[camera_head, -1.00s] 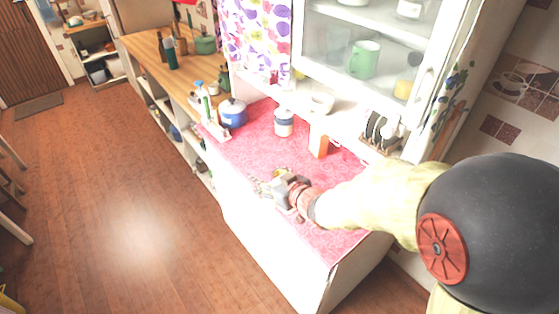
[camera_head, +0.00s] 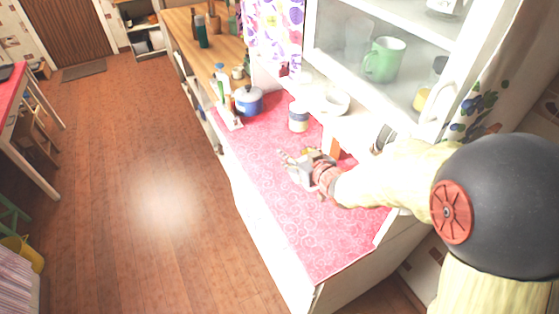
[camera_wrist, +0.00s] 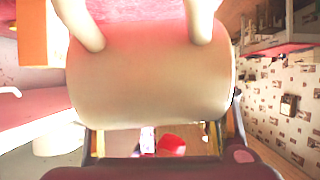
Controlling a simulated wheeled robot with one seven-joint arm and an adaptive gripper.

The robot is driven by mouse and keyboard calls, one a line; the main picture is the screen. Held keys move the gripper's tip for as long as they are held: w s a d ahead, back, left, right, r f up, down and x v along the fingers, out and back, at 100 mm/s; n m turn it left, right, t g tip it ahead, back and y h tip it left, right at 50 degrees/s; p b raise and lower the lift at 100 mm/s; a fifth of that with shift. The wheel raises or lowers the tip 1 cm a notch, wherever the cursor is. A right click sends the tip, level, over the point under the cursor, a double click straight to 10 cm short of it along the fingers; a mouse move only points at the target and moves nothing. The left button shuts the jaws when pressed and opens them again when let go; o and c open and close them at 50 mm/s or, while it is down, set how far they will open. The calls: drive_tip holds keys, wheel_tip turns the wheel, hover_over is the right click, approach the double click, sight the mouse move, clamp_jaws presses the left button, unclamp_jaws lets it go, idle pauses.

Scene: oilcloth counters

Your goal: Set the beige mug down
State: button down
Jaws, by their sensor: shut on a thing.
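The beige mug (camera_wrist: 150,80) fills the middle of the wrist view, lying across the picture between my gripper's fingers. Two pale bars rise from its side to the top edge, and look like parts of its handle. My gripper (camera_head: 300,166) is shut on the mug. In the head view it is over the pink patterned counter cloth (camera_head: 285,215), left of and in front of the orange carton (camera_head: 331,143). The mug is too small and hidden there to make out clearly. I cannot tell whether its base touches the cloth.
A blue pot (camera_head: 248,100) and a white jar with a dark band (camera_head: 298,117) stand farther back. A white bowl (camera_head: 333,101) sits on the ledge under a glass cabinet holding a green mug (camera_head: 384,60). The near part of the cloth is clear.

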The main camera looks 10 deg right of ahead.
drive_tip(key=w+a+f, duration=0.1)
drive_tip(key=w+f, duration=0.1)
drive_tip(key=w+a+f+b, duration=0.1)
drive_tip(key=w+f, duration=0.1)
drive_tip(key=w, duration=0.1)
drive_tip(key=w+a+f+b, duration=0.1)
drive_tip(key=w+a+f, duration=0.1)
drive_tip(key=f, duration=0.1)
drive_tip(key=shift+w, duration=0.25)
drive_tip(key=shift+w+f+b, duration=0.15)
drive_tip(key=shift+f+b, duration=0.2)
drive_tip(key=shift+f, duration=0.65)
drive_tip(key=shift+w+f+b, duration=0.15)
drive_tip(key=shift+f+b, duration=0.15)
drive_tip(key=shift+f, duration=0.65)
drive_tip(key=shift+r, duration=0.1)
drive_tip(key=shift+c, duration=2.4)
unclamp_jaws()
drive_tip(key=shift+s, duration=0.1)
